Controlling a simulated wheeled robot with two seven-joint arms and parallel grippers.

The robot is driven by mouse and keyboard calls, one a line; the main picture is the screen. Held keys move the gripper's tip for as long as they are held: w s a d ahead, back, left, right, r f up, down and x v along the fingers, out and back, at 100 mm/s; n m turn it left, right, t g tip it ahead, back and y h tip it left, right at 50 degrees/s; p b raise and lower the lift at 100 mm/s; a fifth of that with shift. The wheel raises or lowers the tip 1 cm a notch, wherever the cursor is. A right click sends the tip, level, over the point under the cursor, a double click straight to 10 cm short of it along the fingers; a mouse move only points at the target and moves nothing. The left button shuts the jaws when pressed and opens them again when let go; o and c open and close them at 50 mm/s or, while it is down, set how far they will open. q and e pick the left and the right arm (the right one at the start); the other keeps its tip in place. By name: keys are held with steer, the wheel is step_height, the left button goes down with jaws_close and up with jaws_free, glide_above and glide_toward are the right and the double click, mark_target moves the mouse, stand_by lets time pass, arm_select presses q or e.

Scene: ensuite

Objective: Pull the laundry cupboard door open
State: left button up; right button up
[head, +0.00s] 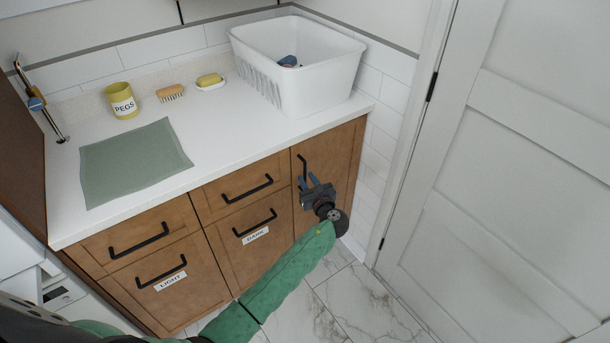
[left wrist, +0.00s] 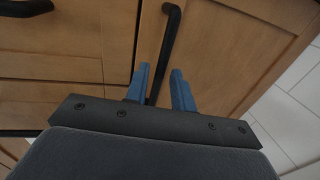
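The laundry cupboard door (head: 338,160) is the brown wooden door at the right end of the counter unit, and it looks closed. Its black vertical bar handle (head: 302,166) is near its left edge. My left gripper (head: 309,181) is in front of the handle's lower part. In the left wrist view, the two blue fingers of the left gripper (left wrist: 160,72) are apart, with the handle (left wrist: 168,45) passing between them. Gaps show on both sides of the handle, and the handle's lower end is hidden behind my gripper. My right gripper is not in view.
Drawers labelled LIGHT (head: 170,281) and DARK (head: 256,236) are left of the door. A white basket (head: 315,85), a yellow pegs pot (head: 122,101) and a green cloth (head: 133,162) are on the counter. A white room door (head: 500,190) stands at right. Marble floor shows below.

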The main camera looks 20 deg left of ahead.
arm_select(q)
steer(key=shift+x, duration=1.1)
jaws_close()
steer(key=shift+d, duration=0.1)
